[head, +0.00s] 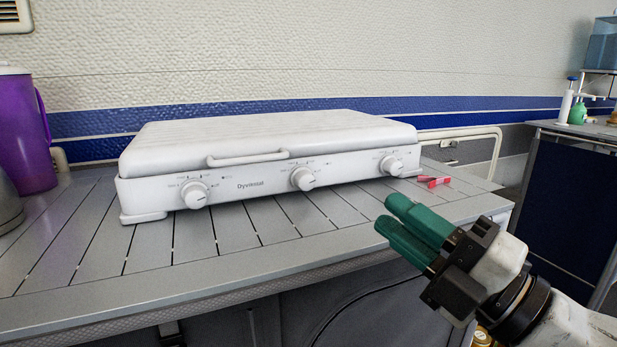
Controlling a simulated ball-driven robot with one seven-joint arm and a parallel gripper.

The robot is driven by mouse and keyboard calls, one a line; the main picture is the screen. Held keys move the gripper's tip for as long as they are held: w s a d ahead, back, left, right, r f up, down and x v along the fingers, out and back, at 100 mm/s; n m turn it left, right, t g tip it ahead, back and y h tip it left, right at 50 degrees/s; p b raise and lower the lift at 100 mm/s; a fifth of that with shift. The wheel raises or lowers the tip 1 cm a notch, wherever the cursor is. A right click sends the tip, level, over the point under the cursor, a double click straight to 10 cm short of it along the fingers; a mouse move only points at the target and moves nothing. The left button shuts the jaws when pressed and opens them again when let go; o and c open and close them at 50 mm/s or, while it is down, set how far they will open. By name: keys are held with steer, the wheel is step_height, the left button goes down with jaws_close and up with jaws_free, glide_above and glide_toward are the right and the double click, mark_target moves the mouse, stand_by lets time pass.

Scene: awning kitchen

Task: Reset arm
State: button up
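My gripper (392,217) is in the lower right of the head view, with two green fingers pointing up and left. The fingers lie close side by side, with a thin dark line between them. I cannot tell from this angle whether they are fully shut. I see nothing held at the fingertips. The gripper is in front of the counter's right part, apart from the white stove.
A white lidded stove (268,140) with several knobs stands on the slatted grey counter (190,255). A red item (433,181) lies right of it. A purple pitcher (25,135) stands at left. A dark blue cabinet (565,205) is at right. The counter's front is clear.

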steer(key=s+d+f+m+g+h, duration=0.25)
steer(key=f+m+h, duration=0.4)
steer(key=f, duration=0.85)
steer(key=s+d+f+m+g+h, duration=0.1)
steer(key=d+f+m+g+h, duration=0.25)
steer(key=f+m, duration=0.85)
steer(key=s+d+f+m+g+h, duration=0.35)
steer(key=s+d+f+m, duration=0.2)
steer(key=s+f, duration=0.6)
steer(key=s+d+f+m+g+h, duration=0.2)
steer(key=s+d+f+m+g, duration=0.3)
steer(key=s+f, duration=0.7)
step_height(320, 180, up, 37)
steer(key=n+p, duration=0.1)
steer(key=p, duration=3.5)
steer(key=shift+d+n, duration=0.25)
steer(key=shift+n, duration=0.05)
steer(key=shift+r, duration=0.1)
